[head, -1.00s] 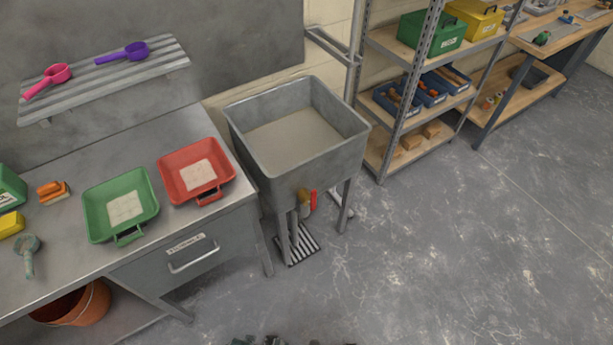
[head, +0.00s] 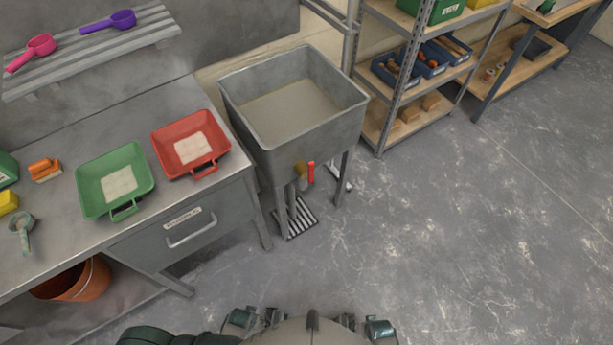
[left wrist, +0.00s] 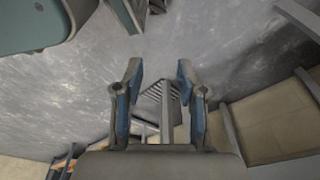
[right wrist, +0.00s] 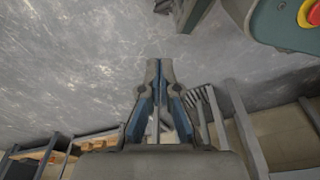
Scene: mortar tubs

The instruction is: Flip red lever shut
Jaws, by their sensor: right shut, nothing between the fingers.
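The red lever (head: 311,173) hangs on the front of the grey metal tub (head: 293,128), beside a brass valve body (head: 299,170). In the head view it points roughly straight down. My left gripper (left wrist: 158,72) shows in the left wrist view, open and empty, with floor beyond its fingers. My right gripper (right wrist: 160,62) shows in the right wrist view, its fingertips together and nothing between them. Neither gripper shows in the head view, and both are apart from the lever. The lever cannot be made out in either wrist view.
A striped floor grate (head: 296,218) lies under the tub. The steel bench at left holds a green tray (head: 121,205) and a red tray (head: 214,163). A shelf rack (head: 397,100) stands right of the tub. The floor in front and to the right is clear.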

